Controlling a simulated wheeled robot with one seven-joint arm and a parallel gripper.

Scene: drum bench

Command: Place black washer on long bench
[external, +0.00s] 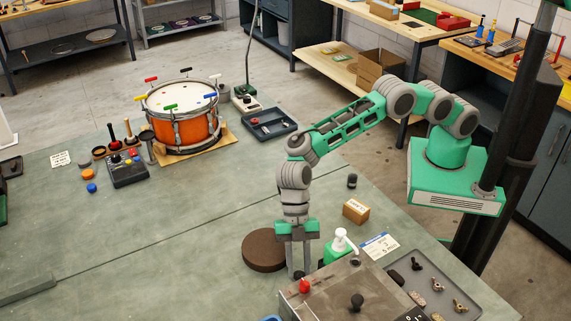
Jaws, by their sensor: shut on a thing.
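My gripper (297,268) points straight down near the front middle of the green-topped long bench (190,235). It is just right of a dark brown round pad and behind a grey metal box. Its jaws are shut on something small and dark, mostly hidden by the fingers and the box. I cannot tell whether this is the black washer or whether it touches the bench. No black washer shows clearly elsewhere.
The brown pad (262,252), metal box (352,290), green pump bottle (337,249), small carton (356,211) and hardware tray (462,302) crowd near my gripper. An orange drum (183,128) and a control box (128,171) stand farther back. The bench's left middle is clear.

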